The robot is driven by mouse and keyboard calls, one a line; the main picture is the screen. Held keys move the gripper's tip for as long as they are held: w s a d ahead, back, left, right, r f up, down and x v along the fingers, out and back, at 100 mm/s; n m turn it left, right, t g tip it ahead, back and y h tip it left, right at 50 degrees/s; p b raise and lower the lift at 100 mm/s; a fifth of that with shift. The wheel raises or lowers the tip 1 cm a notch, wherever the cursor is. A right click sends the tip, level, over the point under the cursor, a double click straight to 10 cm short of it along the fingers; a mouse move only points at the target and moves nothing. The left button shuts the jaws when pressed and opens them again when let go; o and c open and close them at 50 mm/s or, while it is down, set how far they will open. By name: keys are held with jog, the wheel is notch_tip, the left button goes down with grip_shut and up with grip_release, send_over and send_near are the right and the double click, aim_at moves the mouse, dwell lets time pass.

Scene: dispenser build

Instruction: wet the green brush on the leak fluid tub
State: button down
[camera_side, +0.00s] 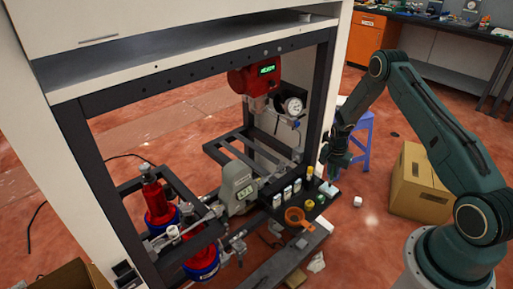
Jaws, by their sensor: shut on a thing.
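My gripper (337,161) is at the right of the black frame, above the right end of a small black shelf. It is shut on a small green thing, which looks like the green brush (333,173); fingers and brush are hard to tell apart at this size. A white piece (328,189) is just below it; I cannot tell whether they touch. An orange round open tub (295,216), which looks like the leak fluid tub, sits at the front of the shelf, lower left of my gripper and apart from it.
Several small bottles (287,193) stand on the black shelf (317,209) between tub and gripper. A grey meter (239,187) with pipework is to their left, red dispensers (158,203) further left. The frame's black upright (319,100) is close beside my gripper. A cardboard box (418,185) stands right.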

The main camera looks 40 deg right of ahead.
jog(key=shift+s+f, duration=0.1)
jog(key=shift+f, duration=0.55)
dwell(1.9)
jog(key=shift+r, duration=0.1)
jog(key=shift+r, duration=3.5)
jog(key=shift+a, duration=0.1)
jog(key=a+r+n, duration=0.4)
jog(key=a+n, duration=0.1)
jog(key=a, duration=0.4)
jog(key=s+a+r+n+y, duration=0.1)
jog(key=a+r+n, duration=0.4)
jog(key=a, duration=0.4)
jog(key=s+a+r+n+t, duration=0.1)
jog(key=a+r+n, duration=0.4)
jog(key=a, duration=0.5)
jog(key=shift+s+n, duration=0.2)
jog(key=shift+n, duration=0.2)
